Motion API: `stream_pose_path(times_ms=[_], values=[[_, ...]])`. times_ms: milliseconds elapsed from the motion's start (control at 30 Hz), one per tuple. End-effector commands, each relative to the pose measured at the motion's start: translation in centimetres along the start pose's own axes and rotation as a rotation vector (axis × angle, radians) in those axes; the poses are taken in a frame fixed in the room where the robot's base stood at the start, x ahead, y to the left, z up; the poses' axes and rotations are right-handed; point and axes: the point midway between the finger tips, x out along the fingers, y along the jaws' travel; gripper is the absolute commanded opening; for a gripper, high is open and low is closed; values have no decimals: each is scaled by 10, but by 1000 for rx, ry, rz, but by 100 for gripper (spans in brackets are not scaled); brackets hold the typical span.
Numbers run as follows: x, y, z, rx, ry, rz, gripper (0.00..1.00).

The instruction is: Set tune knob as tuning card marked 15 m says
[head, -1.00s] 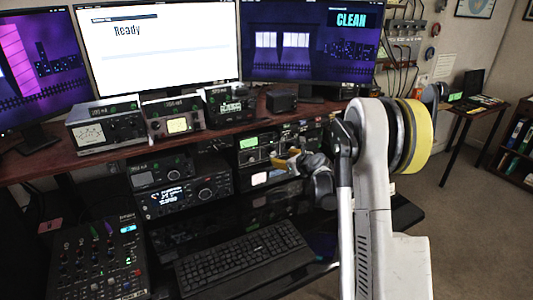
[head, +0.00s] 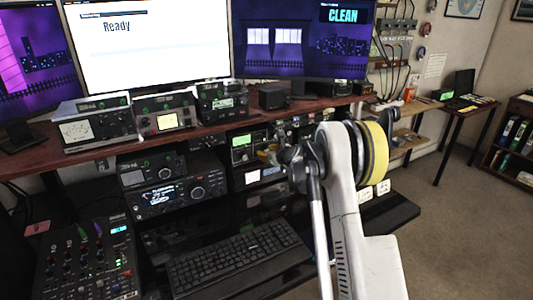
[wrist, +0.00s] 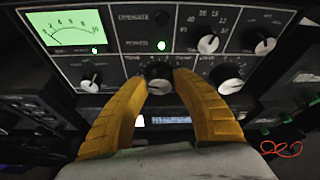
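The tune knob (wrist: 158,77) is a dark round knob with a pale dial, on a dark front panel, with lettering that looks like "TUNE" above left of it. My gripper (wrist: 160,80) has its two yellow fingers on either side of this knob. The fingers look open, with the tips very close to the knob; whether they touch it I cannot tell. In the head view the unit with the green meter (head: 242,147) is partly hidden behind my arm, and the knob cannot be made out. No tuning card marked 15 m is legible.
Another knob (wrist: 230,80) is close to the right finger, and a smaller knob (wrist: 91,82) is left of the left finger. A smaller pointer knob (wrist: 208,44) is above. A keyboard (head: 240,258) lies on the lower shelf, and a radio (head: 172,190) stands left of my arm.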

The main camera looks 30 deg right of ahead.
Motion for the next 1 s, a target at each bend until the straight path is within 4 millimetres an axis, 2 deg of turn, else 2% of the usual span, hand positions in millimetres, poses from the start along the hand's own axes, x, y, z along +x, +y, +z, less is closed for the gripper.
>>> stream_pose_path(times_ms=[33, 100, 567, 1000], values=[[0, 0, 0, 0, 0, 0, 15], [0, 0, 0, 0, 0, 0, 0], [0, -1, 0, 49, -3, 19, 0], [0, -2, 0, 338, -17, 135, 0]])
